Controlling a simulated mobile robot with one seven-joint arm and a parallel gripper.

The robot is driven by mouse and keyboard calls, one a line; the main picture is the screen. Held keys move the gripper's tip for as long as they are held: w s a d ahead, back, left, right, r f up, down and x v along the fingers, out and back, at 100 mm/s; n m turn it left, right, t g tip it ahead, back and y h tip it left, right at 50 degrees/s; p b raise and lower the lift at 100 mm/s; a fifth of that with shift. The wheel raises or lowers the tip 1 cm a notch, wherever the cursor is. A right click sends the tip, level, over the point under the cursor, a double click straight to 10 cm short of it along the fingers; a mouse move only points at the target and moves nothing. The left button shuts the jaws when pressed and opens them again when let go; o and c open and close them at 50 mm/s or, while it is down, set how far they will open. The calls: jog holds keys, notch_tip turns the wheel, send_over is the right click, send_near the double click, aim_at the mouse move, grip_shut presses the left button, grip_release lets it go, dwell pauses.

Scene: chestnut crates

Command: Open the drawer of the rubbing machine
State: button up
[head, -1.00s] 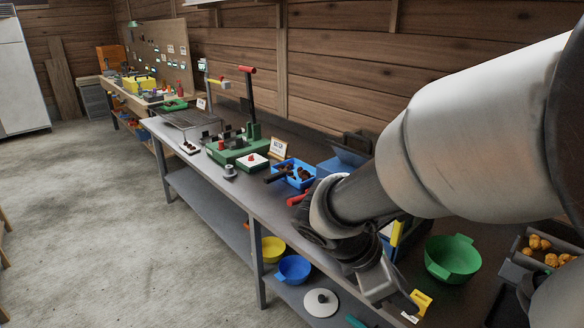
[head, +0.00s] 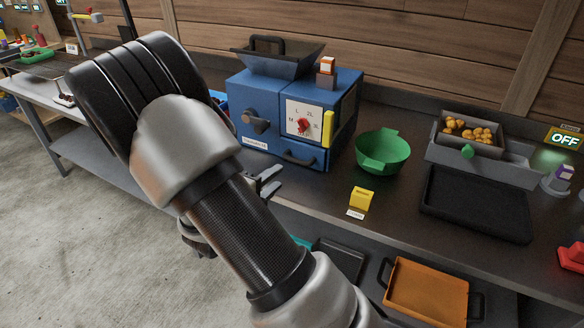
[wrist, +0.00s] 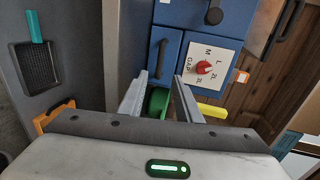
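The rubbing machine (head: 262,92) is a blue box with a dark hopper on top, a white dial plate with a red knob, and a yellow piece at its right edge. Its drawer (head: 316,156) is low on the front, with a dark bar handle (head: 299,160), and looks closed. In the wrist view the drawer front (wrist: 171,48) and handle (wrist: 160,60) appear sideways, ahead of my fingers. My gripper (wrist: 160,78) is open and empty, its fingers apart either side of the handle's line, not visibly touching it. In the head view my gripper (head: 268,184) is in front of the bench edge, below the drawer.
A green bowl (head: 383,153) stands right of the machine, with a small yellow block (head: 361,198) in front. A black tray (head: 474,204) and a grey bin (head: 495,165) of orange-brown pieces are further right. An orange tray (head: 428,292) sits on the lower shelf.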

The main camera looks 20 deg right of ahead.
aim_at(295, 162)
jog(key=b+x, duration=0.2)
jog(key=x, duration=0.9)
grip_shut()
